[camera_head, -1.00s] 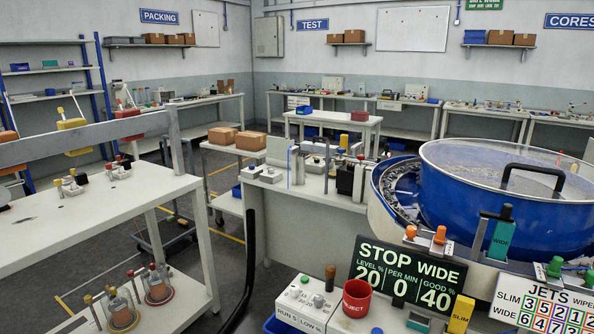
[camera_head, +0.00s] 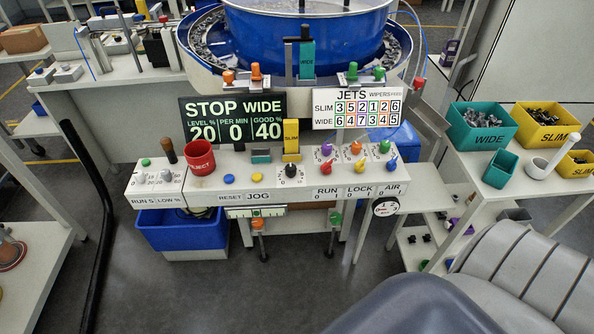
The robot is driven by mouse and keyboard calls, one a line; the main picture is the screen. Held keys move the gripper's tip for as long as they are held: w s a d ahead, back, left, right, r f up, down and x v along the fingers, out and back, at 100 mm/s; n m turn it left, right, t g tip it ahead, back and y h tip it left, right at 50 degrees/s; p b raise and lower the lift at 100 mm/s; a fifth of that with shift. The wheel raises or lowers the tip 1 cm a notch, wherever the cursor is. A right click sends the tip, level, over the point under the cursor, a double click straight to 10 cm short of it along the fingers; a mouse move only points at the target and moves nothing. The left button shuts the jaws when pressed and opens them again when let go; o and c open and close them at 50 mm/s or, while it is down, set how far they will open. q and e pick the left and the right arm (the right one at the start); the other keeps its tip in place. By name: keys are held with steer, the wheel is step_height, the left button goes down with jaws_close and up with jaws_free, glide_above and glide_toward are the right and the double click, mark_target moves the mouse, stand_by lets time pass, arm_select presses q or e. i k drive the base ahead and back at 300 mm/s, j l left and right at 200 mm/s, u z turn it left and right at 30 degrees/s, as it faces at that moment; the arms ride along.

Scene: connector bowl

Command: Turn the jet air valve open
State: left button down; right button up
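The control panel (camera_head: 300,207) on the front of the feeder bench has RUN, LOCK and AIR labels along its right part. Above the AIR label (camera_head: 392,189), marked 0 and 1, sits a blue knob (camera_head: 392,164) with a green knob (camera_head: 384,147) just behind it. I cannot tell for sure which is the jet air valve, or its setting. A round dial gauge (camera_head: 385,207) hangs below the label. Neither of my grippers shows in the view.
The blue feeder bowl (camera_head: 306,35) stands behind the panel. A display (camera_head: 233,119) reads STOP WIDE. A red REJECT cup (camera_head: 200,158) stands at the panel's left. Teal (camera_head: 482,128) and yellow (camera_head: 541,125) bins stand on a side table. Floor before the panel is clear.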

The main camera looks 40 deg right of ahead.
mark_target(391, 165)
steer(key=z, duration=1.8)
